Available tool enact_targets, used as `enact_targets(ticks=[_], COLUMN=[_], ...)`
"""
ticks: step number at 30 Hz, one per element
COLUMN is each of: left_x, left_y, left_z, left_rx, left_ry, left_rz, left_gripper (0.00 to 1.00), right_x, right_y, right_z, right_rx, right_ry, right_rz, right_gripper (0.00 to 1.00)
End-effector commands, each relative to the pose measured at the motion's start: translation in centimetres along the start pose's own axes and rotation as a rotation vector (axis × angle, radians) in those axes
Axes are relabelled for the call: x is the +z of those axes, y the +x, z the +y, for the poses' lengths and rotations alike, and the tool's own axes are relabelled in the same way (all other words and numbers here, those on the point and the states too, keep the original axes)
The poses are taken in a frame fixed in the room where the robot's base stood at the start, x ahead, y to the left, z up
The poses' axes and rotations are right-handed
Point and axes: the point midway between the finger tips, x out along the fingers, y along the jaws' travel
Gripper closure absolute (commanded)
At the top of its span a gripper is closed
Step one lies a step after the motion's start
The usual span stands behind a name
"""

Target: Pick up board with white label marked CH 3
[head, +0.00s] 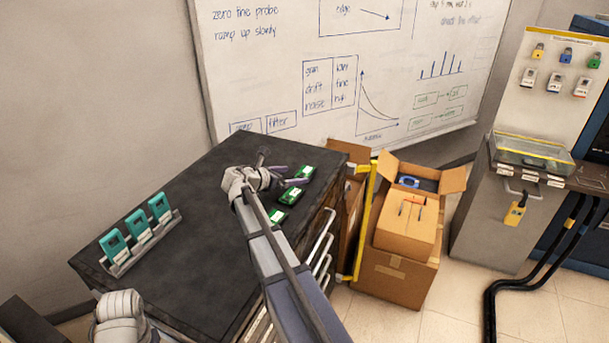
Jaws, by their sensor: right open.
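Three small green boards with white labels lie on the dark bench top (200,272): a far one (306,171), a middle one (290,196) and a near one (278,216). The label writing is too small to read, so I cannot tell which is CH 3. My right gripper (279,170) is open, with its fingers just left of the far and middle boards. I see nothing held in it. I cannot tell whether a finger touches a board. Part of my left arm shows at the bottom left; its fingers are out of sight.
A rack (146,245) at the bench's left holds three upright teal modules (137,225). Cardboard boxes (405,275) stand on the floor right of the bench. A grey cabinet with a padlock panel (560,65) is at the right. The bench's middle is clear.

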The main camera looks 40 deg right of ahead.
Motion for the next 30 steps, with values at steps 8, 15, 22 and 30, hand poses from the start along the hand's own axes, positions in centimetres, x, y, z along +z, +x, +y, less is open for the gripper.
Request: enact_targets(ticks=[8, 15, 22, 30], left_x=[-0.1, -0.1, -0.1, -0.1], left_y=[1.3, 1.2, 1.2, 1.2], left_z=[0.1, 0.1, 0.1, 0.1], left_rx=[0.000, 0.000, 0.000, 0.000], left_ry=[0.000, 0.000, 0.000, 0.000], left_rz=[0.000, 0.000, 0.000, 0.000], left_gripper=[1.00, 1.00, 1.00, 1.00], right_x=[0.2, 0.4, 0.4, 0.4], right_y=[4.0, 4.3, 4.2, 4.2], right_z=[-0.1, -0.1, -0.1, -0.1], right_rx=[-0.002, 0.000, 0.000, 0.000], right_ry=[0.001, 0.000, 0.000, 0.000], right_rz=[0.001, 0.000, 0.000, 0.000], right_gripper=[0.00, 0.00, 0.24, 0.54])
